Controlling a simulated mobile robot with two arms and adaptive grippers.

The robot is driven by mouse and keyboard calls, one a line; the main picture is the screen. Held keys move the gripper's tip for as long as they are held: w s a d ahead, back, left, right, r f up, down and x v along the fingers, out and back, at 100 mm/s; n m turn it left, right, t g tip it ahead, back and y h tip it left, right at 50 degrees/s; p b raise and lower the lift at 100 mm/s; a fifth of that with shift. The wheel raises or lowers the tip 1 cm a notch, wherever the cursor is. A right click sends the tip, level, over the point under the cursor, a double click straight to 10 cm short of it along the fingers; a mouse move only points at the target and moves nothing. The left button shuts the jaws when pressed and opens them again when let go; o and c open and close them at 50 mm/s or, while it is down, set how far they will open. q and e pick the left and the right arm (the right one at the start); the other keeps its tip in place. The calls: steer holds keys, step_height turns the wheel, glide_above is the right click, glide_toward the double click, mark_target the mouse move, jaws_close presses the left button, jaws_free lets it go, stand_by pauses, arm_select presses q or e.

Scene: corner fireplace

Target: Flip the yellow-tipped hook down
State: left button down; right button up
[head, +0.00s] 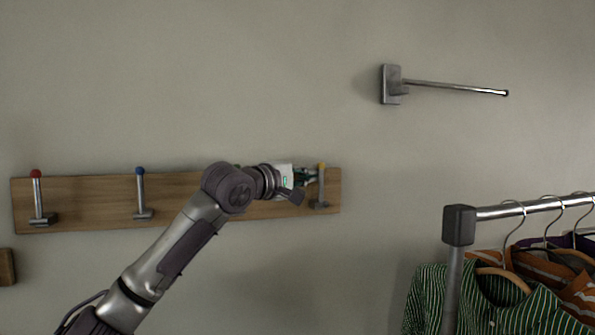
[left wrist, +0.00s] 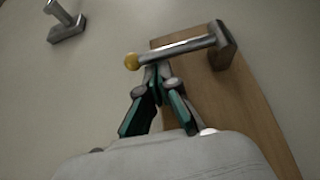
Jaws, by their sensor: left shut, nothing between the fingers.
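The yellow-tipped hook (head: 321,185) is at the right end of the wooden rack on the wall. In the head view it stands upright, with its yellow ball at the top. In the left wrist view the yellow-tipped hook (left wrist: 180,48) runs across the picture, ball at the left and metal base at the right. My left gripper (head: 309,175) is just left of the hook's upper part. In the left wrist view my left gripper (left wrist: 155,72) has its fingertips together, right by the rod near the ball. Whether they touch it I cannot tell. My right gripper is out of view.
The wooden rack (head: 95,202) also carries a red-tipped hook (head: 37,195) and a blue-tipped hook (head: 141,192), both upright. A metal wall bar (head: 450,88) sticks out at the upper right. A clothes rail (head: 460,225) with hanging shirts stands at the lower right.

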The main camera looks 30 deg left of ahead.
arm_select(q)
steer(key=shift+w+d, duration=0.1)
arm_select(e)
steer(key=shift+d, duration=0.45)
